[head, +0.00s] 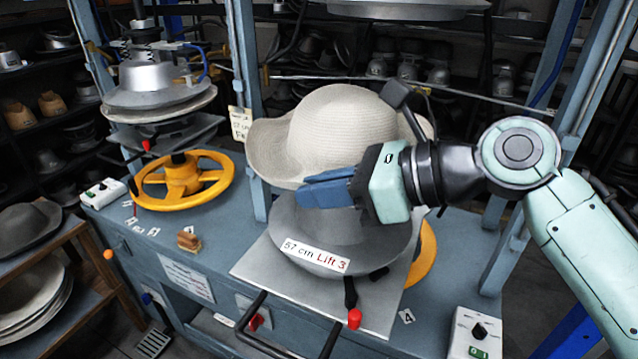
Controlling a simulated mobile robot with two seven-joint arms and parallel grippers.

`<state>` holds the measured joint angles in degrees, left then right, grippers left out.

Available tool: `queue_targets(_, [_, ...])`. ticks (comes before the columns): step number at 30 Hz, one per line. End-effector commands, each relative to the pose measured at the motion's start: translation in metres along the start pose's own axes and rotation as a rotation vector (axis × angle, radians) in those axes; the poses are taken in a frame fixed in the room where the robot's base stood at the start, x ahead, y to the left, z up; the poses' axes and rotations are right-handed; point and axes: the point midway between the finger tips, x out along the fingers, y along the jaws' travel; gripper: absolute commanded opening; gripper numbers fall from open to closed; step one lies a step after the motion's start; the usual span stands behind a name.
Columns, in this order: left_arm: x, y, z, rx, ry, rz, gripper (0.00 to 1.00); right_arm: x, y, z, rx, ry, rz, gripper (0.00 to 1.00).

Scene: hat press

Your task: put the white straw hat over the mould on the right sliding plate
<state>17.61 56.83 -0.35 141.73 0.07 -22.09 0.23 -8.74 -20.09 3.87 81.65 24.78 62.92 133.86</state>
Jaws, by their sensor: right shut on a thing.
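The white straw hat (338,127) shows in the head view, crown up, above the grey mould (330,238) labelled "57 cm Lift 3". The mould sits on the right sliding plate (268,268). My right gripper (322,190), with blue fingers, comes in from the right and is shut on the hat's near brim. The fingers and wrist hide part of the brim and of the mould's top. I cannot tell whether the hat touches the mould. My left gripper is not in view.
Blue press posts (245,90) stand behind the hat. A yellow handwheel (183,181) and a metal press head (155,85) are at the left. A black handle (290,322) sticks out in front of the plate. A wooden rack (60,275) holds hats at far left.

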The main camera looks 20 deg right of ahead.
Motion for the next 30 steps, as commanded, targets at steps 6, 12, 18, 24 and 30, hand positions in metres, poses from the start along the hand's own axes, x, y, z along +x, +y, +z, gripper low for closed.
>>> queue_targets(6, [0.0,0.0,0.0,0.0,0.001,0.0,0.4,0.0,0.0,0.0,-0.001,0.0,0.0,0.0])
queue_targets(12, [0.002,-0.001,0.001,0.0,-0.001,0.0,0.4,0.001,0.0,-0.002,0.0,0.0,0.0,0.0])
queue_targets(18, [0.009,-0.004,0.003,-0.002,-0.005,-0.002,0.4,0.004,0.0,-0.011,0.0,0.001,0.0,0.0])
queue_targets(24, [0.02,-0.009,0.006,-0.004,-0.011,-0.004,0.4,0.009,0.0,-0.024,-0.001,0.001,0.0,0.0])
queue_targets(30, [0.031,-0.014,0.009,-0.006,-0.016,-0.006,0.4,0.015,0.0,-0.036,0.0,0.0,0.0,0.0])
